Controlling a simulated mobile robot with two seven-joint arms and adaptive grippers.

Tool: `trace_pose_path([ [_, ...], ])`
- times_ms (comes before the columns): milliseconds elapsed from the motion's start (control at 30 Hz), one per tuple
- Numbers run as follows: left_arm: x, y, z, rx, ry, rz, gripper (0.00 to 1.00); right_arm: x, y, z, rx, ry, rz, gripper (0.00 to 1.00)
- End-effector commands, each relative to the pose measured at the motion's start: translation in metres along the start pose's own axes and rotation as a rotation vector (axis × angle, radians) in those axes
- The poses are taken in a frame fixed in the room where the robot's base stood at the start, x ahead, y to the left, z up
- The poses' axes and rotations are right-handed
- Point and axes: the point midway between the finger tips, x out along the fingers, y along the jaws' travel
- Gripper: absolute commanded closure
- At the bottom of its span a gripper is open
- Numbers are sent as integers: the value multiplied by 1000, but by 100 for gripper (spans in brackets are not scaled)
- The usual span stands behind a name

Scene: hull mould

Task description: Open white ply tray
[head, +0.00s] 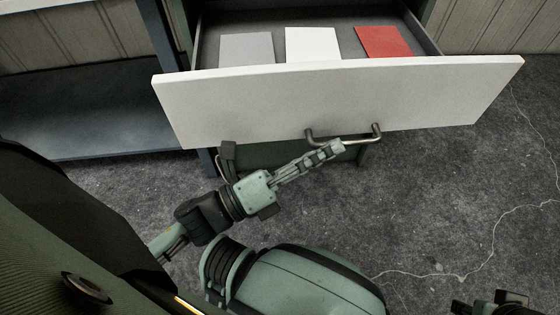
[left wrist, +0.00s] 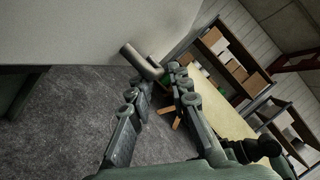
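The white ply tray is a drawer with a broad white front (head: 330,95), standing pulled out from its cabinet in the head view. Inside lie a grey sheet (head: 246,48), a white sheet (head: 312,44) and a red sheet (head: 383,42). A metal bar handle (head: 366,138) sits low on the front; it also shows in the left wrist view (left wrist: 140,60). My left gripper (head: 338,146) has its fingertips at the middle of the handle. In the left wrist view its fingers (left wrist: 160,82) converge around the bar. My right gripper (head: 492,304) is partly visible at the bottom right edge, its fingers unclear.
A blue-grey shelf unit (head: 85,105) stands left of the tray. The grey, cracked floor (head: 450,200) is clear in front and to the right. The left wrist view shows a far rack with boxes (left wrist: 232,65).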

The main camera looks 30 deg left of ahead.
Motion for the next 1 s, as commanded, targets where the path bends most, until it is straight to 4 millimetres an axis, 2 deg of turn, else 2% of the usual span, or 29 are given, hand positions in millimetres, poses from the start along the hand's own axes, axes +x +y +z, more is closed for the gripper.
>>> trace_pose_path([
  [33, -14, -1, 0, -3, 0, 6, 81, 0, 0, 0, 0, 0, 0, 60],
  [200, -50, -8, 5, -2, -1, 4, 81, 0, 0, 0, 0, 0, 1, 60],
  [400, -79, -14, 9, -1, -2, 1, 81, 0, 0, 0, 0, 0, 1, 60],
  [600, -88, -16, 10, 1, -1, -1, 81, 0, 0, 0, 0, 0, 1, 60],
  [1000, -87, -16, 10, 0, -1, -1, 81, 0, 0, 0, 0, -1, 1, 60],
])
